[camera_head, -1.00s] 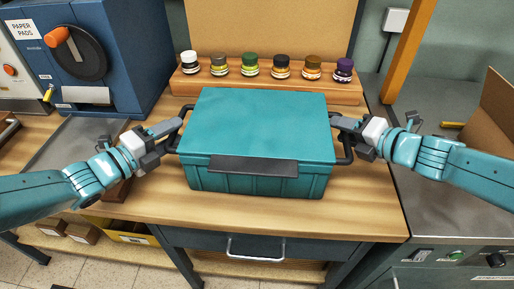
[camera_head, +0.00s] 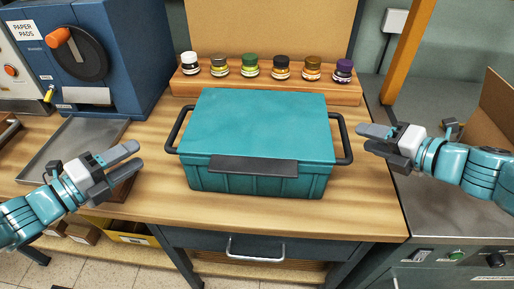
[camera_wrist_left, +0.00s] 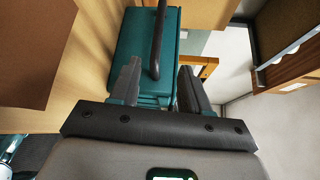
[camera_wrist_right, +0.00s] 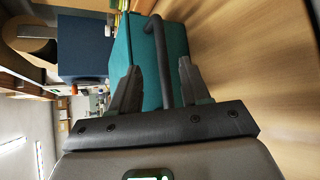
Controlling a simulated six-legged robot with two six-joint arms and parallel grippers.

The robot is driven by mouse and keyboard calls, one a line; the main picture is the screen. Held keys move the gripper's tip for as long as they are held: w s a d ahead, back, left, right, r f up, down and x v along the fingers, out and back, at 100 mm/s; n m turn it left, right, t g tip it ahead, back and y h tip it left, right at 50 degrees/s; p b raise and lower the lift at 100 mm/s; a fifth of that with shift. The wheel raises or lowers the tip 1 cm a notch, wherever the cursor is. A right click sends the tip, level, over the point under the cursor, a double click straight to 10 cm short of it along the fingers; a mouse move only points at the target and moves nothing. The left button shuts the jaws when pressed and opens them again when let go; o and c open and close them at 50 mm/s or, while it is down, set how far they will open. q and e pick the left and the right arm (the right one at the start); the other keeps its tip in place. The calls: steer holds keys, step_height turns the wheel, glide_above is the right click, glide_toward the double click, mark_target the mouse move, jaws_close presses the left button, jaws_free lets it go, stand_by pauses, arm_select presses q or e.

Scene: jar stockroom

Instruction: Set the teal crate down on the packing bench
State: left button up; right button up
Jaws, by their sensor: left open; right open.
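The teal crate (camera_head: 262,125), lid shut, rests flat on the wooden packing bench (camera_head: 300,218), with a dark handle on each side. My left gripper (camera_head: 134,158) is open and empty, apart from the crate, to the left of and a little below its left handle (camera_head: 174,131). My right gripper (camera_head: 362,142) is open and empty, just right of the right handle (camera_head: 346,140). In the left wrist view the crate (camera_wrist_left: 132,50) and its handle (camera_wrist_left: 158,40) show beyond the open fingers. The right wrist view also shows the crate (camera_wrist_right: 145,60) and handle (camera_wrist_right: 160,60) beyond the fingers.
A wooden rack (camera_head: 265,88) with several small jars stands behind the crate. A blue machine (camera_head: 95,60) is at the back left, with a metal tray (camera_head: 75,142) before it. A steel counter (camera_head: 440,215) and cardboard box (camera_head: 490,115) are on the right.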

steer(key=v, duration=0.4)
steer(key=shift+s+d, duration=0.15)
steer(key=shift+s, duration=0.05)
stand_by(0.3)
